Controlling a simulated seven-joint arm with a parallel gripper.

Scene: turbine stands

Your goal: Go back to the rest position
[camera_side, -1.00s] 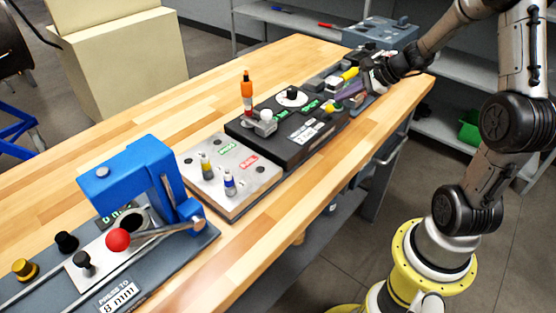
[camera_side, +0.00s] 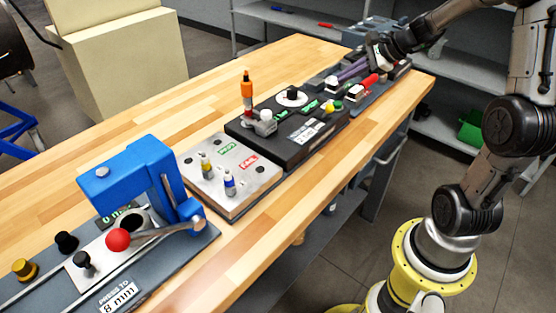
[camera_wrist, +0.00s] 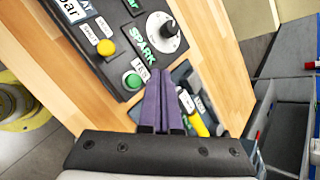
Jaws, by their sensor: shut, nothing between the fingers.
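My gripper (camera_side: 342,76) is at the far end of the workbench in the side view, above a grey tool holder (camera_side: 392,90). Its purple fingers are together with nothing between them. The wrist view also shows the shut fingers (camera_wrist: 158,82), pointing toward the black test unit (camera_wrist: 118,45). They overlap the unit's lower edge in that picture. I cannot tell the exact height of the fingertips above the bench.
The black test unit (camera_side: 285,150) carries a white dial and coloured buttons. A metal plate (camera_side: 215,190) holds small plugs, and a blue press (camera_side: 135,175) stands at the near left. A red-handled tool (camera_side: 369,81) lies below my gripper. Grey shelves (camera_side: 450,75) stand behind.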

